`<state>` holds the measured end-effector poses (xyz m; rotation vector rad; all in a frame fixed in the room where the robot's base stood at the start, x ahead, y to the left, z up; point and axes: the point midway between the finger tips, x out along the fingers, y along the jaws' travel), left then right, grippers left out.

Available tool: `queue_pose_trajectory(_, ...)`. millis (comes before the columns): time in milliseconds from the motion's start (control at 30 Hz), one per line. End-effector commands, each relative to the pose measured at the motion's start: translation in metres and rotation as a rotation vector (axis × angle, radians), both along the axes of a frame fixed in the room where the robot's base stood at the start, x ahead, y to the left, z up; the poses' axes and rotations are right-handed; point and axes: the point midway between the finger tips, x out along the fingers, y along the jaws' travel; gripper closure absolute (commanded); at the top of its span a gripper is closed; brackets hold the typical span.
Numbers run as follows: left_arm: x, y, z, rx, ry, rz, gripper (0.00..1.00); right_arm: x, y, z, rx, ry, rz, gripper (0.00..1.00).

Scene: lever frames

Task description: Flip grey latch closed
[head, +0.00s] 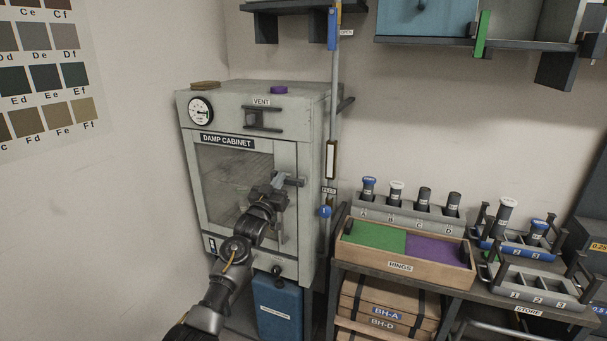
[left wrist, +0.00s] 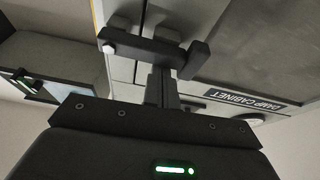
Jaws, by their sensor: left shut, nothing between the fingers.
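The damp cabinet (head: 290,130) stands against the wall, its glass-fronted door flush with the front as far as I can see. The grey latch (head: 293,181) is a dark grey bar at the right edge of the door front. In the left wrist view the latch (left wrist: 145,48) lies roughly crosswise, with a block at one end and a pale round tip at the other. My left gripper (head: 279,181) is shut and empty, with its fingertips (left wrist: 162,88) right at the bar. I cannot tell whether they touch. Part of the latch is hidden behind my gripper. My right gripper is out of view.
A vertical pipe (head: 333,110) with a blue knob runs close by the cabinet's right side. A rings tray (head: 400,267) and jar racks stand on the bench at the right. A blue container (head: 279,310) sits below the cabinet.

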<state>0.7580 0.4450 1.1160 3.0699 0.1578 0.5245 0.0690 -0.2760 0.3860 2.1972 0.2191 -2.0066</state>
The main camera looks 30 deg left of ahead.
Motion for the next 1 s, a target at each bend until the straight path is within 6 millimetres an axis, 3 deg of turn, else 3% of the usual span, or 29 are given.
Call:
queue_pose_trajectory(567, 0.000, 0.000, 0.002, -0.010, -0.001, 0.000, 1.00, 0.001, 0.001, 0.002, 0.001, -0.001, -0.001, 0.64)
queue_pose_trajectory(667, 0.000, -0.001, 0.011, -0.010, -0.002, -0.001, 1.00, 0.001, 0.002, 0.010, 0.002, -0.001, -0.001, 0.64)
queue_pose_trajectory(867, 0.003, -0.005, 0.052, -0.010, -0.003, -0.006, 1.00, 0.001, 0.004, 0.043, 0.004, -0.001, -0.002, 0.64)
queue_pose_trajectory(900, -0.007, -0.006, 0.032, -0.010, 0.001, -0.006, 1.00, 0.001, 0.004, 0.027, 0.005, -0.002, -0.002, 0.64)
queue_pose_trajectory(1000, -0.030, -0.007, 0.022, -0.010, 0.001, -0.006, 1.00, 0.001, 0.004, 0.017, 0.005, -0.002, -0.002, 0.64)
